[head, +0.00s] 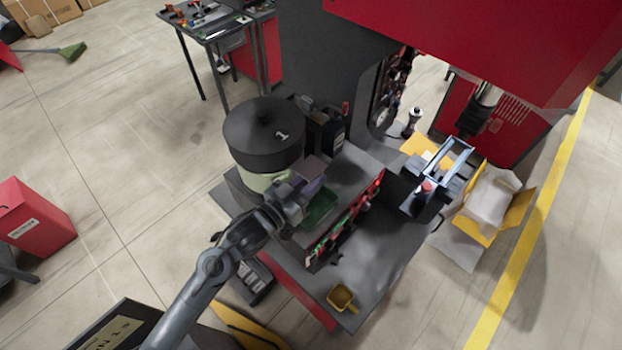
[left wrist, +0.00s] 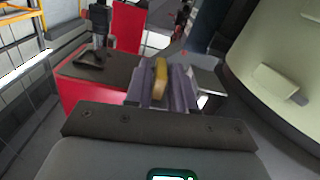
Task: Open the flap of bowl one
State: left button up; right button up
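Bowl one (head: 263,140) is a round container with a dark lid marked "1" and a pale lower body, standing on the machine. In the left wrist view, its pale curved side (left wrist: 285,45) fills the right, with a small raised tab (left wrist: 276,84) on it; I cannot tell whether this is the flap. My left gripper (head: 303,186) is close beside the bowl's lower front side. Its grey-purple fingers (left wrist: 162,82) also show in the left wrist view, left of the tab. A yellow piece shows between them; I cannot tell whether it is gripped or behind.
A green tray (head: 321,207) is just below the left gripper. A yellow scoop (head: 342,298) lies on the dark worktop near its front edge. A black stand with a blue-grey frame (head: 447,158) is at the right. Dark bottles (head: 333,133) stand right of the bowl.

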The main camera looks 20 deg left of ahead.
pick_arm(q)
jog(key=shift+o, duration=1)
jog(key=shift+s, duration=0.1)
jog(key=b+v, duration=0.2)
jog(key=v, duration=0.8)
jog(key=shift+s+a, duration=0.25)
